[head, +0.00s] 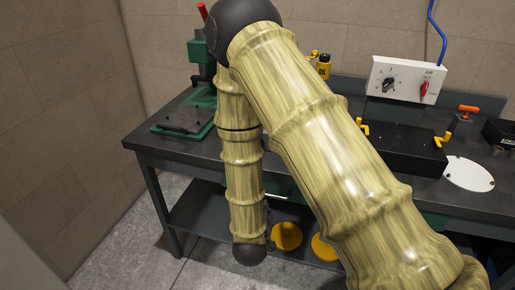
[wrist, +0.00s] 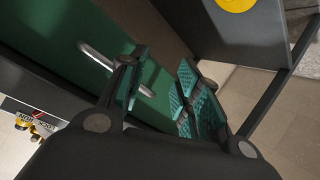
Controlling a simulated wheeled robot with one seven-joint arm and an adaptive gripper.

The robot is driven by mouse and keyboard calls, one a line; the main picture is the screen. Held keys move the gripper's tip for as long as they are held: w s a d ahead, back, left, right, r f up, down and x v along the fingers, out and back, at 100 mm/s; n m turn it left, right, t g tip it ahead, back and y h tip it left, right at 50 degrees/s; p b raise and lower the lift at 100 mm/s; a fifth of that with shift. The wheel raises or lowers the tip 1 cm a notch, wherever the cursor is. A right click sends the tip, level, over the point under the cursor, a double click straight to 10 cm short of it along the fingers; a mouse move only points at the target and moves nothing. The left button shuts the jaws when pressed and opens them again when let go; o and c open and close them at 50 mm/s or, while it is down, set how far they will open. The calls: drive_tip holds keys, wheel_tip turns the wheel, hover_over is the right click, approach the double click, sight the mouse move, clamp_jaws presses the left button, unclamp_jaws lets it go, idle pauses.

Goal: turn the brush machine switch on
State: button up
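A white control box (head: 407,80) hangs on the back wall at the upper right of the head view. It has a black rotary knob (head: 388,85) and a red switch (head: 424,90). The lettering is too small to tell which control is the brush machine's. My gripper (wrist: 162,92) is open in the wrist view, its teal-padded fingers apart. A silver bar handle on a green drawer front (wrist: 60,38) runs behind the left finger towards the gap; I cannot tell whether they touch. My gripper is not visible in the head view.
The dark workbench (head: 300,150) carries a green press (head: 199,70) at left, a black machine body (head: 405,150) and a white oval plate (head: 468,174) at right. Yellow round parts (head: 287,236) lie on the lower shelf. My arm hides the bench's middle.

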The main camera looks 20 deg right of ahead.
drive_tip(key=w+a+r+m+t+h, duration=0.1)
drive_tip(key=w+r+t+h, duration=0.15)
drive_tip(key=r, duration=0.55)
drive_tip(key=w+a+r+t+h, duration=0.1)
drive_tip(key=w+r+h, duration=0.15)
drive_tip(key=r, duration=0.55)
drive_tip(key=x, duration=0.5)
drive_tip(key=p+x, duration=0.1)
drive_tip(key=x, duration=0.4)
drive_tip(key=shift+w+a, duration=0.1)
drive_tip(key=shift+w, duration=0.4)
clamp_jaws()
